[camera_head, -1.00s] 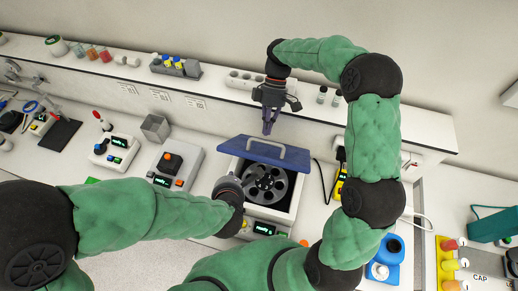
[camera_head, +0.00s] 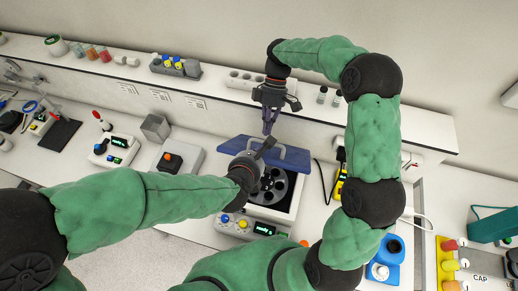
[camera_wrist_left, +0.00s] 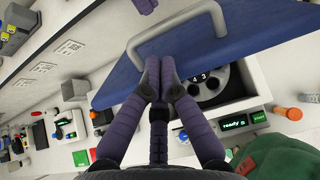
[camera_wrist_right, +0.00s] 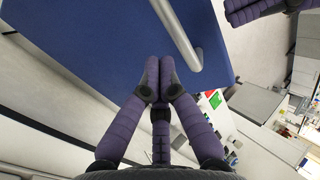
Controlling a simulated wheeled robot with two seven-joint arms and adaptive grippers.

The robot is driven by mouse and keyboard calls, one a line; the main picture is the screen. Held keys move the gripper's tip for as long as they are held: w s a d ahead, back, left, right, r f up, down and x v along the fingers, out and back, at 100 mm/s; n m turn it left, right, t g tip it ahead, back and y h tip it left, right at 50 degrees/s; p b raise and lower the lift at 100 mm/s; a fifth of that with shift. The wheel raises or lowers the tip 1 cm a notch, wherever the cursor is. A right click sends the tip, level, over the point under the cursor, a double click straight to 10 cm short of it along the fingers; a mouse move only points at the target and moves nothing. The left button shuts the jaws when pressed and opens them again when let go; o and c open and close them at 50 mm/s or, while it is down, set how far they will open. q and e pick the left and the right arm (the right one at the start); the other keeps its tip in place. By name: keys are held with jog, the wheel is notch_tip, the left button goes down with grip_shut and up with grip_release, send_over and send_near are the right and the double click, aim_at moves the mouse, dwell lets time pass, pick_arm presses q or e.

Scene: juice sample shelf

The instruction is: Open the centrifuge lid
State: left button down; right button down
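The centrifuge's blue lid (camera_head: 293,155) stands raised at the back of the centrifuge (camera_head: 284,217), with the dark rotor (camera_head: 289,186) exposed. A grey handle (camera_wrist_left: 140,52) is on the lid; it also shows in the right wrist view (camera_wrist_right: 178,32). My left gripper (camera_head: 267,144) is in front of the lid's left part, its fingers (camera_wrist_left: 158,72) together and empty. My right gripper (camera_head: 268,128) is above and behind the lid's upper left edge, fingers (camera_wrist_right: 153,72) together and empty. Contact with the lid cannot be told. My left wrist hides part of the centrifuge's left side.
A back shelf (camera_head: 215,90) holds a rack of bottles (camera_head: 175,65).

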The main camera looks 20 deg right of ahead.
aim_at(262, 142)
pick_arm(q)
jog(key=shift+x, duration=1.65)
jog(key=shift+w+d+r, duration=0.4)
jog(key=shift+w+r, duration=0.05)
jog(key=shift+w, duration=0.15)
pick_arm(e)
jog(key=c, duration=1.1)
grip_release()
